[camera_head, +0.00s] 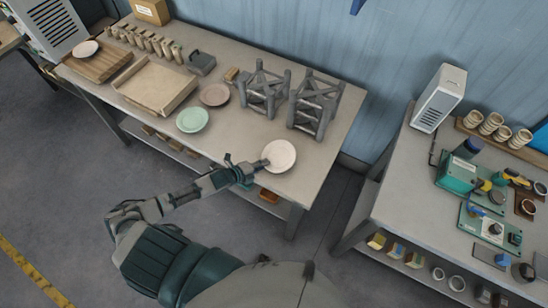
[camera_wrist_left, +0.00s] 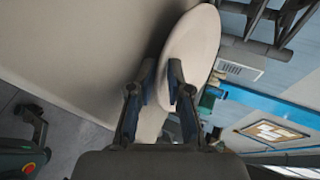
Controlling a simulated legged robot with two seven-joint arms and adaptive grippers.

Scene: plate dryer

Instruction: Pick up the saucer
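The saucer (camera_head: 279,155) is a round, pale cream dish near the front right of the left table. My left gripper (camera_head: 259,166) is at its left front rim. In the left wrist view, the saucer (camera_wrist_left: 197,42) reaches in between the two fingers of my left gripper (camera_wrist_left: 162,82). The fingers are close together, one on each side of the rim, and look shut on it. The head view does not clearly show whether the saucer is clear of the tabletop. My right gripper is not in view.
A green plate (camera_head: 192,120) and a brownish plate (camera_head: 215,95) lie left of the saucer. Two grey racks (camera_head: 264,92) (camera_head: 315,105) stand behind it. A wooden tray (camera_head: 155,88) is farther left. A second table (camera_head: 400,185) with equipment is on the right.

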